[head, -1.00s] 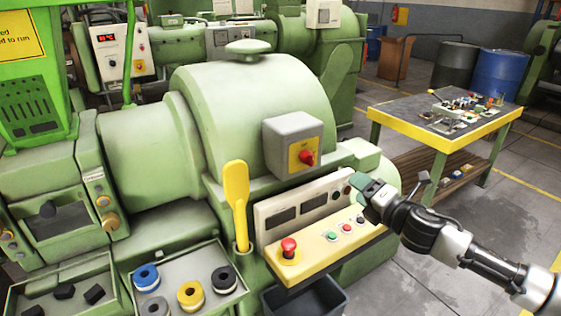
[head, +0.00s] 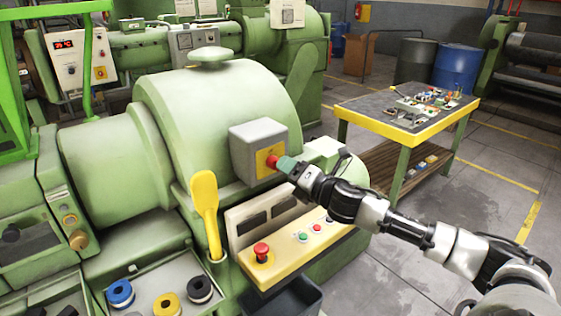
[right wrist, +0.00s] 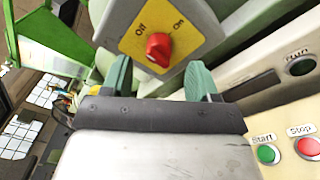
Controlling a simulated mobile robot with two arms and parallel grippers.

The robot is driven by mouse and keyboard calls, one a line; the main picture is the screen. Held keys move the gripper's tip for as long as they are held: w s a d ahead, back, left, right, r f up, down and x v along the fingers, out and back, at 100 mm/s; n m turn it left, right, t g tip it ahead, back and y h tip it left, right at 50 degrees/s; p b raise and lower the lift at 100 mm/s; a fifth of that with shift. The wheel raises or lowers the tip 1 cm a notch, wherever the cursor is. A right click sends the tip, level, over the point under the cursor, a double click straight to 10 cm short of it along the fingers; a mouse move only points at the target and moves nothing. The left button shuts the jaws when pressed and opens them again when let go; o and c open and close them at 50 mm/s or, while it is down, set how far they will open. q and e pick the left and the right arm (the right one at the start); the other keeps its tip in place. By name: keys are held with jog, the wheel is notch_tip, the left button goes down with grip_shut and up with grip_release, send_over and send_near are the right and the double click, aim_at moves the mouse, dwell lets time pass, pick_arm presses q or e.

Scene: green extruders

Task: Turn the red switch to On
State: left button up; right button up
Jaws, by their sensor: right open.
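The red switch (head: 271,162) is a rotary knob on a yellow plate (right wrist: 184,38), on the front of a grey box (head: 248,143) mounted on the green machine. In the right wrist view the red knob (right wrist: 159,48) sits below the words Off, at left, and On, at right. Its pointed end leans up and left, toward Off. My right gripper (head: 286,164) is in front of the knob. In the right wrist view its two green fingertips (right wrist: 158,78) are apart and empty, one on each side below the knob. My left gripper is not in view.
Below the box is a yellow control panel (head: 280,263) with a red mushroom button (head: 261,250) and Start (right wrist: 267,154) and Stop (right wrist: 307,148) buttons. A yellow paddle (head: 205,205) stands left of it. A workbench (head: 372,122) with small parts is at right. Open floor lies around it.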

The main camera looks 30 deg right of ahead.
jog(key=shift+w+a+p, duration=0.2)
jog(key=shift+w+p, duration=0.1)
jog(key=shift+w, duration=0.65)
jog(key=shift+w+a+p, duration=0.15)
jog(key=shift+w+p, duration=0.15)
jog(key=shift+w, duration=0.6)
jog(key=c, duration=0.9)
